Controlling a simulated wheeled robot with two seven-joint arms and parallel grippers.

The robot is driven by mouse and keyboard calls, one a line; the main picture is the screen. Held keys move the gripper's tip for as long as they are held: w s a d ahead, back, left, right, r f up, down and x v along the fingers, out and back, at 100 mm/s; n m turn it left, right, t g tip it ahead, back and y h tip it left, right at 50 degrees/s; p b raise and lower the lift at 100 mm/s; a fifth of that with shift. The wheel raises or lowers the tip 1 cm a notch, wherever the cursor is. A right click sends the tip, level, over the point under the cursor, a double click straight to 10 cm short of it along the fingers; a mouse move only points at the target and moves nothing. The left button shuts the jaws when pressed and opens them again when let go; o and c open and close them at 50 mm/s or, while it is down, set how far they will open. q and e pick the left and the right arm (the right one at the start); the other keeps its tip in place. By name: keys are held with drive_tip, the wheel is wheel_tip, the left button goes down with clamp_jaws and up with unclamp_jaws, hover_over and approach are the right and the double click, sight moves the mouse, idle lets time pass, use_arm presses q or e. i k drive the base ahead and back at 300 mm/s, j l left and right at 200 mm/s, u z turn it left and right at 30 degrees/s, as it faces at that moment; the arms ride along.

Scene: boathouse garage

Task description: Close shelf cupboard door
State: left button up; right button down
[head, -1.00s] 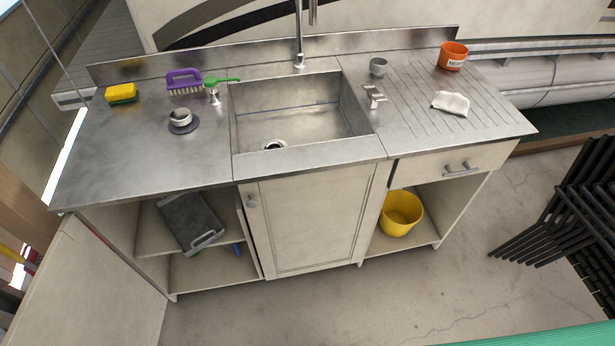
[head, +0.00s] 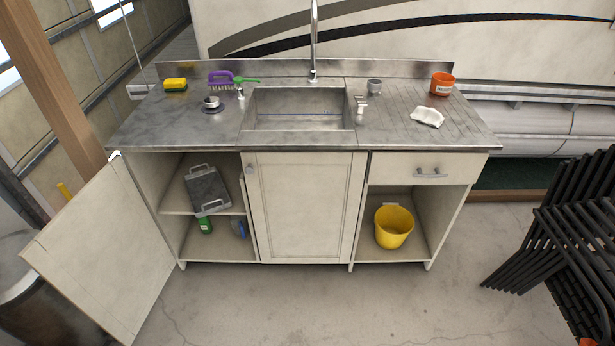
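The shelf cupboard door (head: 103,252) stands wide open at the left of the sink unit, swung out toward me. Behind it the shelf cupboard (head: 170,207) is open. A grey tray with handles (head: 207,190) leans on its upper shelf, and a green bottle (head: 206,225) and a blue item (head: 238,229) sit below. The middle cupboard door (head: 305,208) is closed. Neither of my grippers shows in the head view.
The steel counter (head: 180,122) holds a sponge, a purple brush, a cup and an orange pot. A yellow bucket (head: 394,227) stands in the right bay. Stacked black chairs (head: 570,235) stand at right. A dark bin (head: 40,310) stands behind the door. The floor in front is clear.

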sight(105, 252)
drive_tip(key=u, duration=1.35)
